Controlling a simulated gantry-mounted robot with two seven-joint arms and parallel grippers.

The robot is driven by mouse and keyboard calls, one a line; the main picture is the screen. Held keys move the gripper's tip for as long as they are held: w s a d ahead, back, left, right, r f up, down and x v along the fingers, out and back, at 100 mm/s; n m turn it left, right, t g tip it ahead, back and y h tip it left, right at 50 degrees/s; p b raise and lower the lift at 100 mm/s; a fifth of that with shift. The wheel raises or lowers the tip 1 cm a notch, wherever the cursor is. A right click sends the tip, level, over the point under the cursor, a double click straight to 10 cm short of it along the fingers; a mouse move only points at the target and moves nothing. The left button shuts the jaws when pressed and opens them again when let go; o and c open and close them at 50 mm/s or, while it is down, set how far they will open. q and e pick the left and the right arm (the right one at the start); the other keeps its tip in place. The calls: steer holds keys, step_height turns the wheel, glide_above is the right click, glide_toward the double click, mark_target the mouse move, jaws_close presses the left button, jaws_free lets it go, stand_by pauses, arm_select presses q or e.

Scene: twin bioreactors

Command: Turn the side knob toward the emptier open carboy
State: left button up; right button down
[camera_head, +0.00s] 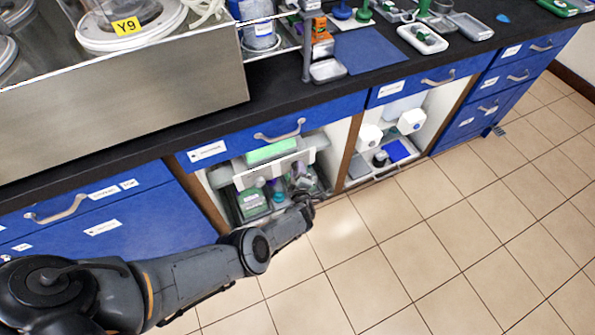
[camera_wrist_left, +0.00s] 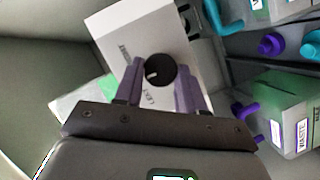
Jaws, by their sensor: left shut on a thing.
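In the left wrist view, a round black knob (camera_wrist_left: 160,71) with a short white pointer mark sits on the face of a white box (camera_wrist_left: 116,35). The pointer mark is toward the left of that picture. My left gripper (camera_wrist_left: 159,76) has a purple finger on each side of the knob and is shut on it. A green carboy with a WASTE label (camera_wrist_left: 296,118) stands to the right; its liquid level is hard to tell. In the head view, my left arm reaches into the open under-bench cabinet, and a green carboy (camera_head: 252,203) stands there. My right gripper is out of view.
The cabinet walls (camera_wrist_left: 38,75) and blue drawers (camera_head: 240,143) above enclose the space closely. Teal (camera_wrist_left: 232,28) and purple fittings stand near the gripper's right. A second open cabinet (camera_head: 400,150) is to the right. The tiled floor (camera_head: 440,240) in front is clear.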

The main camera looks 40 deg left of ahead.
arm_select(q)
steer(key=shift+w+d+r+m+g+y+b, duration=0.15)
steer(key=shift+m+g+b, duration=0.9)
steer(key=shift+m, duration=0.55)
steer(key=shift+w+f+m+g+y+b, duration=0.15)
steer(key=shift+m+g+b, duration=0.9)
steer(key=shift+m, duration=0.55)
steer(key=shift+r, duration=0.1)
steer(key=o, duration=1.1)
steer(key=shift+c, duration=0.2)
steer(key=shift+r, duration=0.2)
